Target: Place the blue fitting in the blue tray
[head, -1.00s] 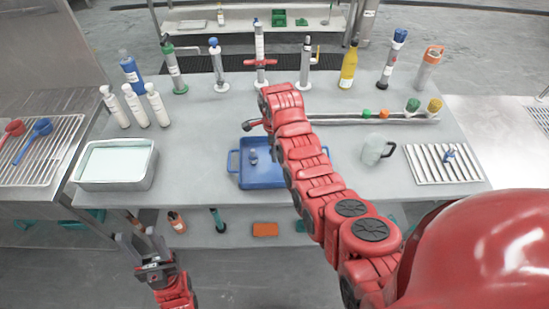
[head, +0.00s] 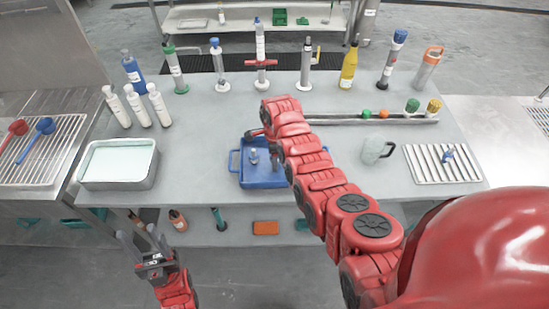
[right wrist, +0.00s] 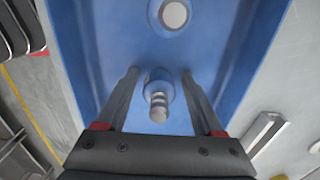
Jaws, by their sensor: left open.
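The blue tray (head: 262,182) lies in the middle of the table in the head view. A small blue and metal fitting (head: 253,156) stands upright inside it. In the right wrist view, a fitting with a blue base and metal stem (right wrist: 158,95) is between the fingers of my right gripper (right wrist: 159,76), over the tray floor (right wrist: 100,30). Gaps show on both sides, so the fingers are apart. A round pale-topped piece (right wrist: 174,14) is farther along the tray. Another blue fitting (head: 447,154) is on the right rack. My left gripper (head: 143,238) is open and empty before the table.
A pale-filled metal pan (head: 118,163) is at the table's left. Bottles and cylinders line the back. A rail (head: 345,120) lies behind the mug.

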